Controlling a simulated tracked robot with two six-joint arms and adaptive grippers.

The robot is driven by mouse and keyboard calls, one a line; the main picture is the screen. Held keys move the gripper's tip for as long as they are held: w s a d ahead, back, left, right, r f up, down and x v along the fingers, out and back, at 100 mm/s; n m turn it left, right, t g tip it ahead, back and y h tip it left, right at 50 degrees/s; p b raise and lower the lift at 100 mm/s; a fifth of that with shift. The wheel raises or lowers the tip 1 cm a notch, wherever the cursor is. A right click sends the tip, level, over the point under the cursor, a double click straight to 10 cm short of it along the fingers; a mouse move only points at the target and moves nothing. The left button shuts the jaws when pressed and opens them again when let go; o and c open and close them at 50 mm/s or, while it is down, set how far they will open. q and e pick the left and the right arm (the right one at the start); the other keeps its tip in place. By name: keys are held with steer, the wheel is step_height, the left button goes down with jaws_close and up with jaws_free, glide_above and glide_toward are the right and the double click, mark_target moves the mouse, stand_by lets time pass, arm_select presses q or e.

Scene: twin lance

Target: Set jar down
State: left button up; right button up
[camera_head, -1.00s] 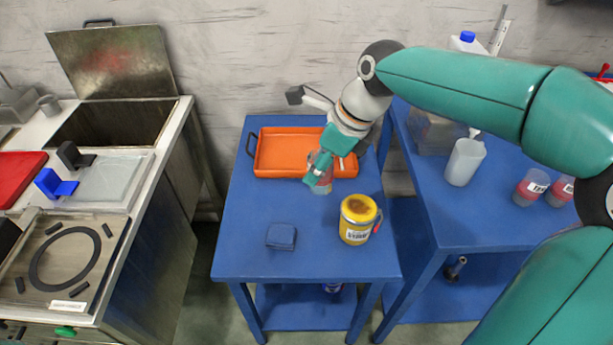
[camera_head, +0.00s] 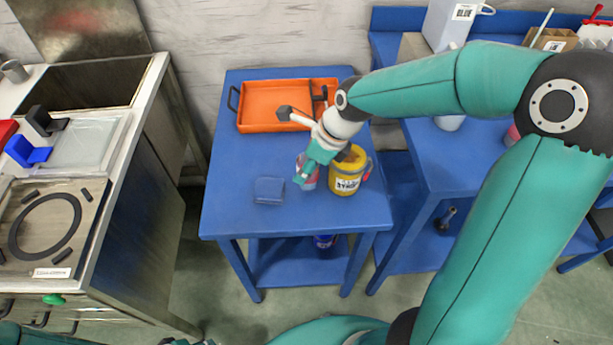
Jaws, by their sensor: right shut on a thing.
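A small clear jar with reddish contents (camera_head: 312,178) is at the middle of the blue table (camera_head: 236,205). My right gripper (camera_head: 308,170) is shut on the jar and partly hides it. The jar looks upright and low over the table; I cannot tell whether its base touches the top. A yellow mug-like container with a white label (camera_head: 345,184) stands just right of the jar, with the gripper partly in front of it. A sliver of what looks like my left gripper (camera_head: 188,342) shows at the bottom edge, too cut off to read.
An orange tray (camera_head: 262,127) lies at the table's back. The table's front left is clear. A second blue table (camera_head: 440,165) stands right, a metal workbench (camera_head: 125,165) left.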

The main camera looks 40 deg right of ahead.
steer(key=shift+f+b, duration=0.3)
steer(key=shift+f, duration=1.7)
steer(key=shift+f, duration=0.1)
steer(key=o, duration=1.3)
steer(key=shift+c, duration=0.2)
steer(key=p+v, duration=0.2)
steer(key=v, duration=1)
steer(key=shift+r, duration=0.2)
